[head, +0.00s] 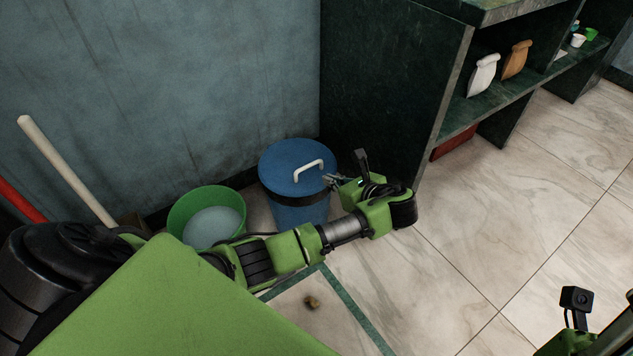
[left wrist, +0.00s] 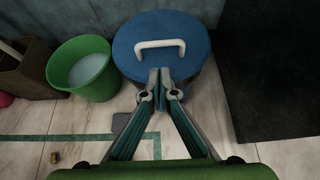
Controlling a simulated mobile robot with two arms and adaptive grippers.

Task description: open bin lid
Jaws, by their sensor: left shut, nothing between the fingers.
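A blue bin (head: 302,215) stands on the floor in the corner. Its round blue lid (head: 284,164) is on and has a white handle (head: 309,170). In the left wrist view the lid (left wrist: 195,55) lies flat beyond my fingertips, with the white handle (left wrist: 160,47) toward its far side. My left gripper (head: 328,180) is at the right side of the lid in the head view. In the left wrist view its fingers (left wrist: 159,74) are shut and empty, short of the handle. My right arm shows at the lower right edge of the head view; its fingers are out of frame.
A green bucket (head: 207,217) with pale contents stands left of the bin. A white stick (head: 66,171) and a red stick (head: 22,199) lean at the left. A dark shelf unit (head: 390,75) stands close at the bin's right. A small brown item (head: 312,302) lies on the open floor.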

